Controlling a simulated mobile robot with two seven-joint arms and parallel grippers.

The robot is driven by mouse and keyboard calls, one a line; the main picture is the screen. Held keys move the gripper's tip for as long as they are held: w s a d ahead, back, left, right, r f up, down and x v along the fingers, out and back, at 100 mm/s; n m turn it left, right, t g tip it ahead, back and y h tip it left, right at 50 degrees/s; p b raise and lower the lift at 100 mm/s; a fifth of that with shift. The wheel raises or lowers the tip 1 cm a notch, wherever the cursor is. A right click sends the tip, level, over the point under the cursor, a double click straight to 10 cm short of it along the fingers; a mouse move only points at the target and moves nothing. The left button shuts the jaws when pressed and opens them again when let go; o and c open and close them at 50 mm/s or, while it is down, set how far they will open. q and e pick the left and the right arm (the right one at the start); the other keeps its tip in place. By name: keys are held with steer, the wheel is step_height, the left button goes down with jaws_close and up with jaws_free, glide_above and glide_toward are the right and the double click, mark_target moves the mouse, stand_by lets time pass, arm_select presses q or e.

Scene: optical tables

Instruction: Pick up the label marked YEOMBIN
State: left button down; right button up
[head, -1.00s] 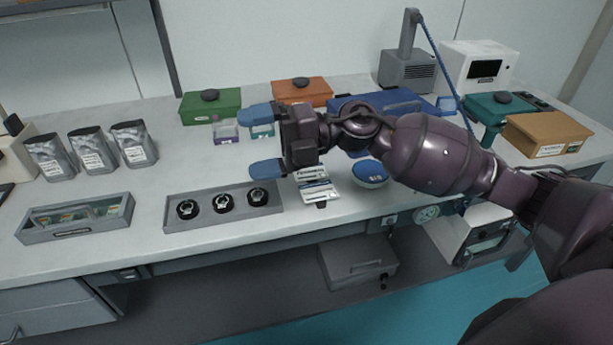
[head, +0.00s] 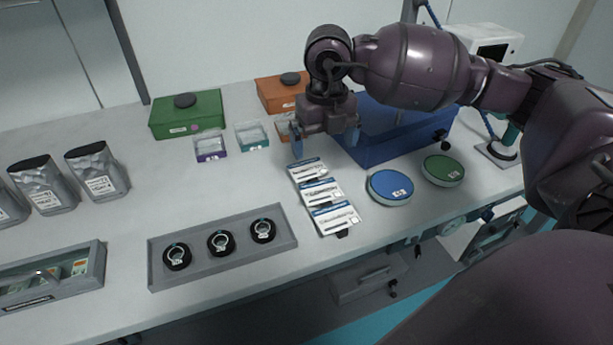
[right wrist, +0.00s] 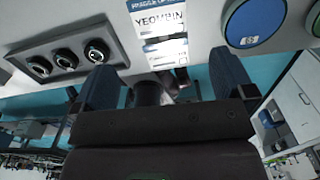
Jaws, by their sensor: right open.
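Three white labels with blue top bands lie in a column on the table in the head view. The label marked YEOMBIN (right wrist: 160,21) reads clearly at the top of the right wrist view, its blue band cut by the frame edge. It appears to be the middle label (head: 321,191) in the head view, where the print is too small to read. Another label (right wrist: 165,52) lies just below it in the wrist view. My right gripper (head: 325,141) is open and empty, above the table near the far end of the column. My left gripper is not in view.
A grey tray (head: 157,277) with three black ring mounts lies left of the labels. A blue disc (head: 390,186) and a green disc (head: 443,169) lie right. Small open boxes and a blue case (head: 385,150) stand behind. Bare table (head: 240,180) lies left of the labels.

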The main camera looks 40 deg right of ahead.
glide_above(321, 191)
steer(key=f, duration=0.2)
steer(key=f+b, duration=0.1)
steer(key=f, duration=0.2)
steer(key=shift+d+f, duration=0.2)
steer(key=shift+f, duration=0.45)
step_height(321, 191, down, 4)
steer(key=shift+a+f+b, duration=0.15)
steer(key=shift+f+b, duration=0.05)
steer(key=shift+b, duration=0.25)
steer(key=shift+w+f, duration=0.1)
steer(key=shift+f, duration=0.05)
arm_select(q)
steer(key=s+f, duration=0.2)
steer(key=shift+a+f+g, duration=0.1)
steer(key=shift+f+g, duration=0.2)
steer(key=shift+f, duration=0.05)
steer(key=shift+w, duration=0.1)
arm_select(e)
steer(key=shift+f, duration=0.2)
